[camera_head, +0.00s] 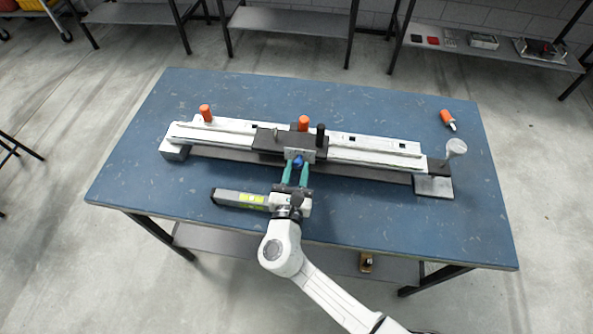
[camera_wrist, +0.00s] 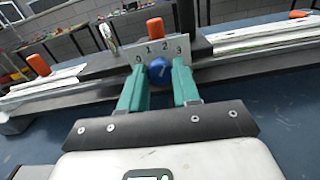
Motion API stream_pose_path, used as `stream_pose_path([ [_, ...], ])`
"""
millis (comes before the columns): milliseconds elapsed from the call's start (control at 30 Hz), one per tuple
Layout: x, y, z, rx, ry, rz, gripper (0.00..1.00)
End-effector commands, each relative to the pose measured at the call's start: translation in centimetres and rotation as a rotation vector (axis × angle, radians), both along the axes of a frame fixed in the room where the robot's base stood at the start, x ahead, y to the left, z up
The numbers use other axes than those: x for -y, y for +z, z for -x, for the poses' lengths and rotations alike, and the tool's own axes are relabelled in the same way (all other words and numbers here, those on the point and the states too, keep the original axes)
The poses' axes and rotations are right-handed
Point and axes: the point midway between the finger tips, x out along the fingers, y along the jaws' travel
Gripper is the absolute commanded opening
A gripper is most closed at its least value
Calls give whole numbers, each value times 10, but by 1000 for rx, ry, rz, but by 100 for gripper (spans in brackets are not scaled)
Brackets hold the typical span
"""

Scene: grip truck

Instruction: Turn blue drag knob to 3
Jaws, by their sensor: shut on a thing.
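The blue drag knob (camera_head: 298,161) sits on the front of a metal plate (camera_head: 309,154) in the middle of the long rail device. In the wrist view the knob (camera_wrist: 159,71) is a round blue ball under an arc of the numbers 0, 1, 2 and 3 on the plate (camera_wrist: 165,47). My gripper (camera_head: 297,167) has its two teal fingers on either side of the knob and is shut on it; the wrist view shows the fingers (camera_wrist: 160,77) the same way. The knob's pointer is too small to read.
The white rail (camera_head: 375,151) lies across the blue table (camera_head: 330,101). Orange knobs (camera_head: 303,123) and a black post (camera_head: 320,135) stand behind the plate. An orange-handled tool (camera_head: 447,118) lies at the right. A grey cup-shaped part (camera_head: 456,147) stands at the rail's right end.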

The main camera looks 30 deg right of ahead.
Motion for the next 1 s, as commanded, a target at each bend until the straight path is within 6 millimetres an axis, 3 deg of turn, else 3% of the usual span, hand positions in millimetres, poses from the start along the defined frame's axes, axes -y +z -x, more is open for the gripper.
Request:
stream_pose_path([
  [633,0,-3,1,221,1,-302,1],
  [1000,1,-1,1,279,1,-383,1],
])
